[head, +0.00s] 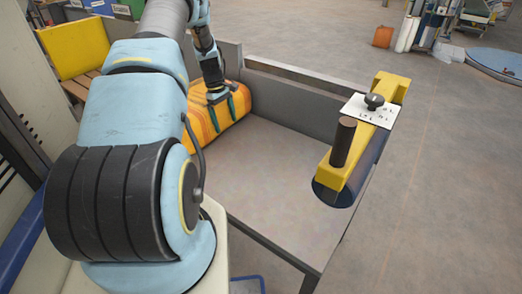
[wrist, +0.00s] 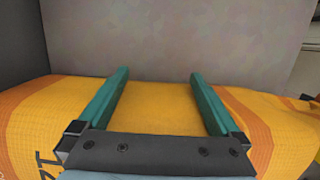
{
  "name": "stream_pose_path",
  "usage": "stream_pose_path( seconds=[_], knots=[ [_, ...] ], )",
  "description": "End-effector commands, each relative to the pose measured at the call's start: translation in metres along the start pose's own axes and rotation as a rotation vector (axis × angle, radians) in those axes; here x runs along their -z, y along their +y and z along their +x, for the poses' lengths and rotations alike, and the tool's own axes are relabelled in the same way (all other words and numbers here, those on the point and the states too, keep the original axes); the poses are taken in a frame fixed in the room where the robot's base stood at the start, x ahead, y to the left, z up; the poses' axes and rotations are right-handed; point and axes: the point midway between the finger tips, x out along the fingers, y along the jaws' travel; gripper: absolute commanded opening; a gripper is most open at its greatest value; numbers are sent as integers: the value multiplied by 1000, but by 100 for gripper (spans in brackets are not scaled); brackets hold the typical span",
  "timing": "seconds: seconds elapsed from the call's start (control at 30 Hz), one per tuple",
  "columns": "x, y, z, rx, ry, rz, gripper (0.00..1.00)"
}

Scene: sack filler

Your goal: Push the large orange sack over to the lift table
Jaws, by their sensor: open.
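The large orange sack (head: 236,97), with yellow-orange stripes, lies on a grey walled table top (head: 268,165) against its back left walls. My arm hides part of it. My gripper (head: 222,110) points down at the sack, its two green fingers apart with nothing gripped. In the wrist view the orange sack (wrist: 160,105) spans the lower half below and between the open fingers (wrist: 158,76), with dark print at its left. I cannot tell whether the fingertips touch it. I cannot tell for certain which surface is the lift table.
A yellow arm (head: 345,172) with a dark upright post, a knob (head: 374,101) and a dark blue cylinder overhangs the table's right side. Low grey walls (head: 300,90) edge the back. The table's middle and front are bare. A yellow panel (head: 75,48) stands at far left.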

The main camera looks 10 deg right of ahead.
Motion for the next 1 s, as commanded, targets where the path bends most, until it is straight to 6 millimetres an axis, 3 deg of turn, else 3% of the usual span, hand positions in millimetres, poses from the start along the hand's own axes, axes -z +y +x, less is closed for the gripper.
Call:
stream_pose_path(
  seconds=[0.7,1.0],
  knots=[
    [75,-1,-14,-2,4,-3,100],
    [80,-1,-17,0,3,-2,100]
  ],
)
